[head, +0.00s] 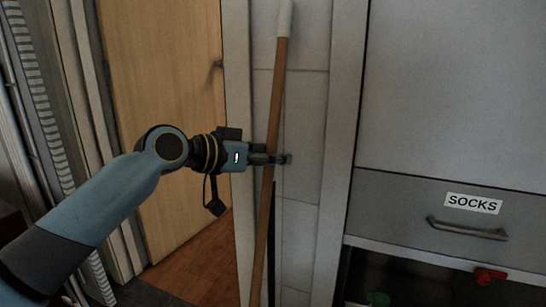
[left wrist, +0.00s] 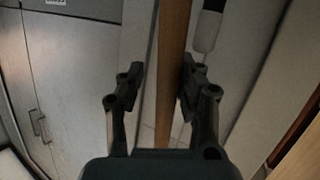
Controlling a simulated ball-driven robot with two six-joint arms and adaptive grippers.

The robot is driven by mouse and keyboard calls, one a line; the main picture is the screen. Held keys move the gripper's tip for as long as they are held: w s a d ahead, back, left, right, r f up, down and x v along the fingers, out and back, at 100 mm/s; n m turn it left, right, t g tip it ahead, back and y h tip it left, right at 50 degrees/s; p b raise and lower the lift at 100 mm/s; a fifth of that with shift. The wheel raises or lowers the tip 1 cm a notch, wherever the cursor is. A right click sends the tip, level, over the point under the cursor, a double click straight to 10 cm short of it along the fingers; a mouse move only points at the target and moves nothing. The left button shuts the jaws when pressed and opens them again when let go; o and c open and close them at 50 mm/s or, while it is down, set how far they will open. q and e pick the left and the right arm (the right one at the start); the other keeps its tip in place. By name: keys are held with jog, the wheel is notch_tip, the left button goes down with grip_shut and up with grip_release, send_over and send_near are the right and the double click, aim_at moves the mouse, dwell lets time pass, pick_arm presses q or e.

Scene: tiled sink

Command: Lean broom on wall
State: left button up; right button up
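The broom's long brown wooden handle (head: 269,225) stands near upright, slightly tilted, with a white tip (head: 285,18) at its top. It is at the tiled wall (head: 305,110); whether it touches the wall I cannot tell. Its lower end is out of view. My left gripper (head: 284,159) is level at the handle's middle. In the left wrist view, the handle (left wrist: 172,75) passes between the open fingers (left wrist: 161,85), close to the right finger and with a gap to the left one. My right gripper is not in view.
A grey cabinet with a drawer (head: 410,215) labelled SOCKS and a drawer handle (head: 467,229) stands on the right. An open shelf below holds a red item (head: 489,276) and a green item (head: 378,299). A wooden door (head: 165,100) is behind my left arm.

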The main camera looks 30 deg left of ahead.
pick_arm(q)
jog(key=v, duration=1.2)
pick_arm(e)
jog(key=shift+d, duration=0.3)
